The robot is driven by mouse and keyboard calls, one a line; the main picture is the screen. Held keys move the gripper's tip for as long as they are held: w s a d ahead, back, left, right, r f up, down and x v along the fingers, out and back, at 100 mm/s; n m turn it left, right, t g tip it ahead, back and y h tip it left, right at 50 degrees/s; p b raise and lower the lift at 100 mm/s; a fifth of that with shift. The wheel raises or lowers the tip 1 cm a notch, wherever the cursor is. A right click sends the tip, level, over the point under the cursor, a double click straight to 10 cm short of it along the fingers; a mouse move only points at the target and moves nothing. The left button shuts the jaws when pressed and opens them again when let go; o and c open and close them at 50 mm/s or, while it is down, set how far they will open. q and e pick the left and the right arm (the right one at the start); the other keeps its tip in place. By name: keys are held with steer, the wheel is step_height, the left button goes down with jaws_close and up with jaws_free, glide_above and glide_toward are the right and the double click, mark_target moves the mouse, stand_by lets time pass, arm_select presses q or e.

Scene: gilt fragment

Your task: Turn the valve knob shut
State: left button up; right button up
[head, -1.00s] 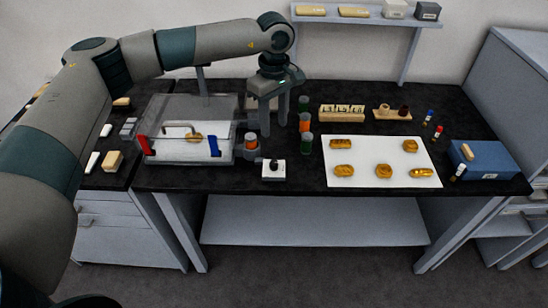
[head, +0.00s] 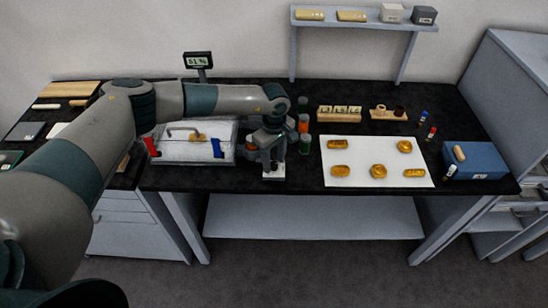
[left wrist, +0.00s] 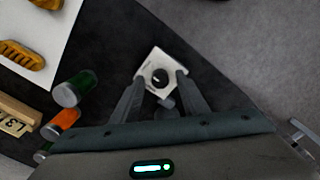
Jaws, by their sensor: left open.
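In the head view my left gripper (head: 271,163) points down over the white valve block (head: 274,175) near the front edge of the black table, and hides the knob. The gripper is open. My right gripper is in neither view.
A display (head: 198,60) reads 51%.

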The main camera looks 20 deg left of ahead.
arm_select(q)
steer(key=shift+f, duration=0.2)
jaws_close()
